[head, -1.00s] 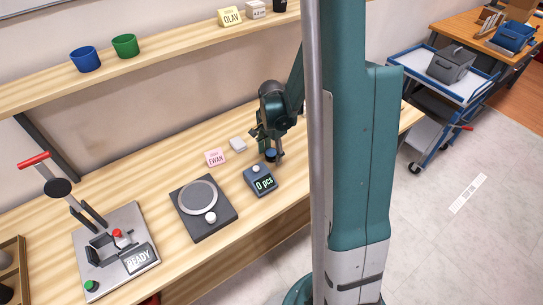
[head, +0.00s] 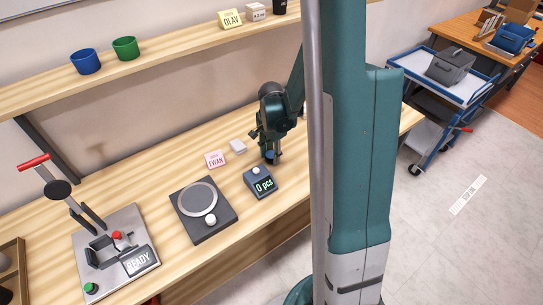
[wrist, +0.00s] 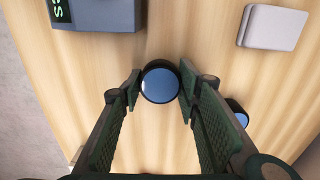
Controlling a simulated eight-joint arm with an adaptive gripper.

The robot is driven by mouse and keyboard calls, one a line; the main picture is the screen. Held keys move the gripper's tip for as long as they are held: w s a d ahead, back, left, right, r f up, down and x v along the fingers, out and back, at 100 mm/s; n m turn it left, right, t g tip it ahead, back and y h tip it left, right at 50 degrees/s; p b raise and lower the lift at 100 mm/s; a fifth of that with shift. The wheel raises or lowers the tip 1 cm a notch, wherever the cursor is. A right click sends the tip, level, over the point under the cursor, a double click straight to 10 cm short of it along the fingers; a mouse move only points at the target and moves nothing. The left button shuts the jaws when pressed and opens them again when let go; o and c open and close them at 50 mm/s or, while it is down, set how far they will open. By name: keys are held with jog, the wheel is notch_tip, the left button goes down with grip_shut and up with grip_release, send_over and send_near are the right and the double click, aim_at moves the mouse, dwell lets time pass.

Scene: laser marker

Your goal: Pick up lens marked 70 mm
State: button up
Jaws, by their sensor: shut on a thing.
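My gripper (wrist: 160,82) points down at the wooden bench, its two fingertips on either side of a round, dark-rimmed lens (wrist: 161,86) with a blue-grey face. It is shut on this lens. No marking can be read on it, so I cannot tell whether it is the 70 mm one. A second round blue lens (wrist: 237,108) lies to the right, partly hidden by my right finger. In the head view my gripper (head: 269,158) is low over the bench, behind the counting display.
The counting display (head: 262,183) reads "0 pcs". A pale square block (head: 238,146), a pink EWAN card (head: 215,159) and a round-plate scale (head: 199,199) stand to the left. A press (head: 115,253) with a READY sign is further left. A shelf (head: 170,66) runs above the bench.

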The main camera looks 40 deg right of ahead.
aim_at(272, 154)
jog(key=shift+r+p, duration=0.95)
jog(key=shift+r, duration=3.95)
